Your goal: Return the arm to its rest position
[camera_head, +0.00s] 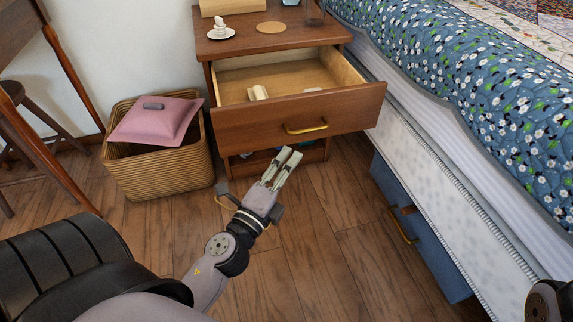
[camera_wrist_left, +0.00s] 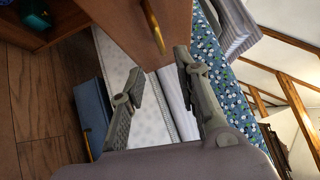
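My left gripper (camera_head: 282,168) is in the middle of the head view, in front of and below the open nightstand drawer (camera_head: 298,116). In the left wrist view, its two fingers (camera_wrist_left: 160,95) stand apart with nothing between them. The drawer's brass handle (camera_wrist_left: 154,26) shows just beyond the fingertips in the wrist view, and the gripper is not around it. In the head view the handle (camera_head: 306,127) is above and to the right of the fingers. At the lower right edge of the head view a dark part of my right arm shows; its gripper is out of the picture.
A wicker basket (camera_head: 160,165) with a pink cushion (camera_head: 156,120) stands left of the nightstand (camera_head: 262,42). A bed with a floral quilt (camera_head: 480,85) is on the right, with a blue under-bed drawer (camera_head: 425,235) pulled out below. The wooden floor (camera_head: 335,235) between is clear.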

